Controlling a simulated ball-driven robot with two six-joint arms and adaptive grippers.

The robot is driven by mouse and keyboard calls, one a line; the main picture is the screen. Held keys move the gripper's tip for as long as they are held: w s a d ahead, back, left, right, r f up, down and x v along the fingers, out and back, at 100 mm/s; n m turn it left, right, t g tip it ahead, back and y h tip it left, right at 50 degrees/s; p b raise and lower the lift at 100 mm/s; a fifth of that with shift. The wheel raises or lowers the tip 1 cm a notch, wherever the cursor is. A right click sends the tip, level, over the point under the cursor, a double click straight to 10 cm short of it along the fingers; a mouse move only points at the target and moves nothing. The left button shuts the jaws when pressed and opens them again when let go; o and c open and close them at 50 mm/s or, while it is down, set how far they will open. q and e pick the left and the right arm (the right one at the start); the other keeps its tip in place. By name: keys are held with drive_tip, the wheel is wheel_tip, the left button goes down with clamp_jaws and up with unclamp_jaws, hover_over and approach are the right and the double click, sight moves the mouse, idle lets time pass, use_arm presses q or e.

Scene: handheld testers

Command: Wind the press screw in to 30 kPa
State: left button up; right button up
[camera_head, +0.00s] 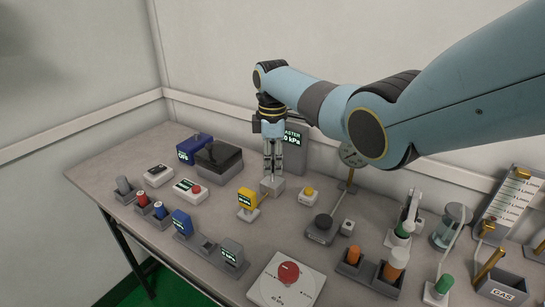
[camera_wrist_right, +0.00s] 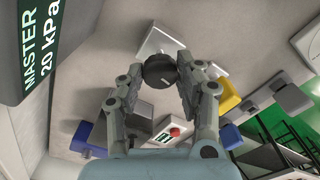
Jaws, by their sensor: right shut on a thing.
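My right gripper (camera_head: 272,179) points straight down over the small grey press block (camera_head: 279,188) at the back middle of the bench. In the right wrist view its fingers (camera_wrist_right: 161,72) are shut around the dark round knob of the press screw (camera_wrist_right: 160,76), above the pale block (camera_wrist_right: 158,43). In the head view the fingers hide the knob. The master gauge (camera_head: 294,155) stands just behind the press, partly hidden by my arm. In the right wrist view its display (camera_wrist_right: 42,50) reads "MASTER 20 kPa". My left gripper is not in view.
A dark case (camera_head: 219,158) and blue instrument (camera_head: 193,147) are at back left. Bare bench lies in front of the press.

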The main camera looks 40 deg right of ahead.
drive_tip(key=m+p, duration=0.1)
drive_tip(key=m, duration=0.1)
drive_tip(key=shift+r+m, duration=0.15)
drive_tip(key=shift+m, duration=0.25)
drive_tip(key=m+p, duration=0.2)
drive_tip(key=m, duration=0.2)
drive_tip(key=m+p, duration=0.1)
drive_tip(key=m, duration=0.7)
drive_tip(key=shift+m+p, duration=0.3)
drive_tip(key=m, duration=0.4)
drive_tip(key=shift+m, duration=0.3)
drive_tip(key=m, duration=0.4)
drive_tip(key=shift+w+m+p, duration=0.1)
drive_tip(key=shift+m+p, duration=0.2)
drive_tip(key=m, duration=0.9)
